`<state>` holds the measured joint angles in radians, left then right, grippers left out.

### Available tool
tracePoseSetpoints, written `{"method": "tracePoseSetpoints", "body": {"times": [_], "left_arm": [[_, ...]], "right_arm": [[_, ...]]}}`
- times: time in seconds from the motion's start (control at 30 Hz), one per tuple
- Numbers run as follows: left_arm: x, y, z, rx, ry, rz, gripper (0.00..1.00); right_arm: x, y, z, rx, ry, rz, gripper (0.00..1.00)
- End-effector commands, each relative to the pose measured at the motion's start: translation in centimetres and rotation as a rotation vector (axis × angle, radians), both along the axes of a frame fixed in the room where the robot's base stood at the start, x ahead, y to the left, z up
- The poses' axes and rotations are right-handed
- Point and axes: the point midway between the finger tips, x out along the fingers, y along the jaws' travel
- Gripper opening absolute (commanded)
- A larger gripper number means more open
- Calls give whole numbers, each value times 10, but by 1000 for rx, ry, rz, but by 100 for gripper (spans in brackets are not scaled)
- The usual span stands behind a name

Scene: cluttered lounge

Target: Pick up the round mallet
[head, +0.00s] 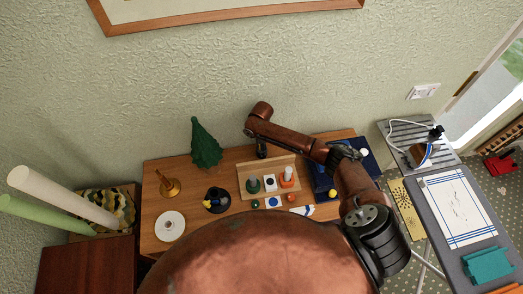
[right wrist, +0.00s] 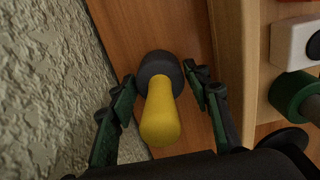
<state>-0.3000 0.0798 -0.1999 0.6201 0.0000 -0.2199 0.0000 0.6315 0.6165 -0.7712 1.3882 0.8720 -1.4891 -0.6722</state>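The round mallet (right wrist: 162,112) shows in the right wrist view, with a yellow handle pointing toward the camera and a dark grey round head (right wrist: 159,66) on the wooden tabletop. My right gripper (right wrist: 160,76) is open, with one finger on each side of the mallet. A gap shows between the handle and each finger. In the head view my right gripper (head: 262,151) is small and dark, pointing down behind the wooden stand near the wall. I cannot make out the mallet there. My left gripper is in neither view.
The textured wall (right wrist: 45,90) is close left of the gripper. The wooden stand (head: 247,168), holding several coloured pieces, is close on the other side. A green tree (head: 205,145), brass bell (head: 168,186) and white disc (head: 170,226) stand farther left on the table.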

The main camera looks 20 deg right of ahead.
Motion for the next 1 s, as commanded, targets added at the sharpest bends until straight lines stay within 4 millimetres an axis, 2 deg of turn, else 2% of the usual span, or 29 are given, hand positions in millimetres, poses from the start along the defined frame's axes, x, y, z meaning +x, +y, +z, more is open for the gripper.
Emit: {"method": "tracePoseSetpoints", "body": {"times": [0.07,0.4,0.67,0.77,1.0], "left_arm": [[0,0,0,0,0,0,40],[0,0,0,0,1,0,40],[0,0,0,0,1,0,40],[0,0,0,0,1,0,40],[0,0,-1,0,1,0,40]], "right_arm": [[0,0,0,0,0,0,38],[0,0,0,0,0,0,15],[2,0,4,0,-3,0,15],[2,0,14,0,-5,0,15],[2,0,59,0,-6,1,15]]}}
